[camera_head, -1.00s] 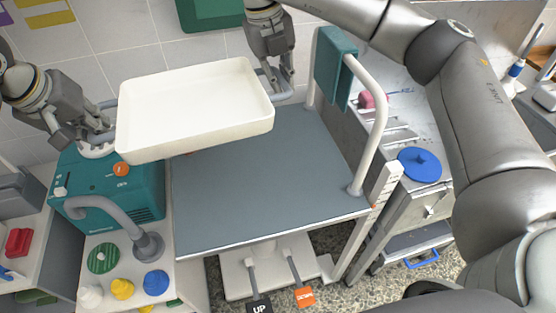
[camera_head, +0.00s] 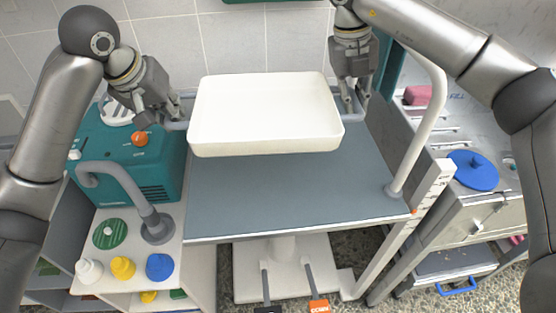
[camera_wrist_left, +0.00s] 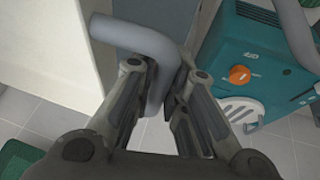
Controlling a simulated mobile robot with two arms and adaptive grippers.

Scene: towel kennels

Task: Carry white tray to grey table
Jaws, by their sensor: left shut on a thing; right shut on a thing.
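The white tray (camera_head: 265,112) is in the head view, roughly level and empty, with a grey bar handle at each end. It overlaps the back part of the grey table (camera_head: 290,195); I cannot tell how high above the top it is. My left gripper (camera_head: 178,112) is shut on its left handle. In the left wrist view, that gripper's fingers (camera_wrist_left: 160,95) close around the grey handle (camera_wrist_left: 150,55), beside the tray's white wall (camera_wrist_left: 55,45). My right gripper (camera_head: 354,105) is shut on the right handle.
A teal machine (camera_head: 130,160) with an orange knob stands close left of the table. A curved white rail (camera_head: 432,110) rises at the table's right edge. A counter with a blue lid (camera_head: 472,170) is further right. The table's front half is clear.

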